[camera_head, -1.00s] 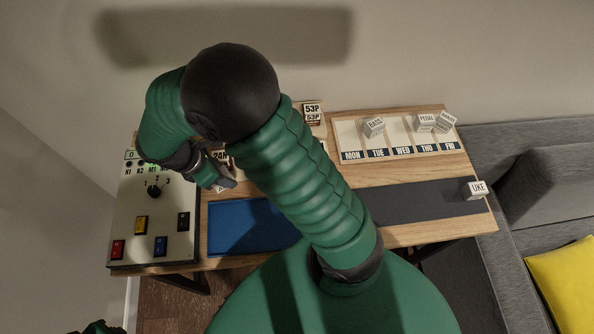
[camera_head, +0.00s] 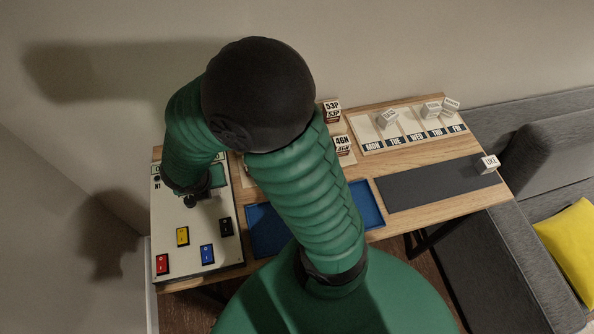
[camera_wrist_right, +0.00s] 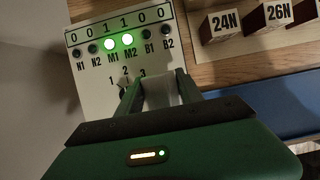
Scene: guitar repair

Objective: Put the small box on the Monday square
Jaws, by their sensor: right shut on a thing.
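The Monday square (camera_head: 364,130) is the leftmost square of the white day board and is bare, with its MON label below. My right gripper (camera_wrist_right: 160,85) is over the switch panel, right beside the black selector knob (camera_wrist_right: 123,88). Its fingers are closed on a pale, plain-faced block (camera_wrist_right: 162,92); no label shows on it, so I cannot tell which box it is. In the head view my right arm hides most of this grip. A white UKE box (camera_head: 488,164) sits at the right end of the dark strip. My left gripper is out of view.
White boxes stand on the day board: one on Tuesday (camera_head: 387,120), two further right (camera_head: 431,110). The switch panel (camera_head: 215,253) has coloured switches; lamps M1 and M2 (camera_wrist_right: 129,40) glow green. Number blocks (camera_wrist_right: 222,24) stand behind the blue tray (camera_head: 371,207). The dark strip (camera_head: 430,184) is mostly clear.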

